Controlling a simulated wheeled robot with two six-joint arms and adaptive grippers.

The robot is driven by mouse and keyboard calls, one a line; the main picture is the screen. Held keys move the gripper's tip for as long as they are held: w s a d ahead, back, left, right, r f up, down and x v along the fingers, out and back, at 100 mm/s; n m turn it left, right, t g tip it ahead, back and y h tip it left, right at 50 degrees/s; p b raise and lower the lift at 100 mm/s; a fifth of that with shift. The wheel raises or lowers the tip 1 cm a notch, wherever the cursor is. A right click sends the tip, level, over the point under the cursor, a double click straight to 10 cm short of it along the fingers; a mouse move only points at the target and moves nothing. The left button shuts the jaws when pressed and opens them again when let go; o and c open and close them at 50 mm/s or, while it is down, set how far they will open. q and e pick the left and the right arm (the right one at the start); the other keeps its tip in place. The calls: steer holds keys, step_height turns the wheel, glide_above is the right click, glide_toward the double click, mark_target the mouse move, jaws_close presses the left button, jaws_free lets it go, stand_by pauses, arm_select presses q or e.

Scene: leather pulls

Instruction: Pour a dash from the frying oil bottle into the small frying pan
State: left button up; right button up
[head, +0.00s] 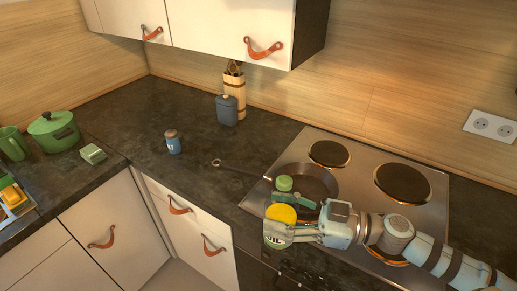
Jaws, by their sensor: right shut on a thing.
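The small frying pan (318,181) is dark and sits on the left of the hob, its handle pointing left over the counter. The frying oil bottle (281,214) is clear with a green cap-like top, yellow oil inside and a label reading OIL. It appears roughly upright at the hob's front edge, overlapping the pan's near side in the head view. My right gripper (284,222) comes in from the right and is shut on the bottle, its fingers partly covering it. Whether the bottle touches anything below is unclear. My left gripper is not in view.
The steel hob (357,172) has several burners, one partly hidden under my right arm. A blue shaker (172,142), a dark blue canister (227,110) and a wooden utensil holder (234,88) stand left of it. A green pot (53,131) is far left.

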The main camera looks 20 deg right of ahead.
steer(key=w+d+r+m+t+h+p, duration=0.2)
steer(key=w+d+r+p, duration=0.2)
steer(key=w+d+p, duration=0.45)
steer(key=a+f+m+t+b, duration=0.1)
steer(key=a+f+m+t, duration=0.2)
steer(key=f+m, duration=0.5)
steer(key=m+t, duration=0.1)
steer(key=m, duration=0.8)
steer(key=shift+s+f+h+b, duration=0.3)
steer(key=shift+f, duration=0.05)
steer(key=shift+a, duration=0.15)
steer(key=shift+m, duration=0.3)
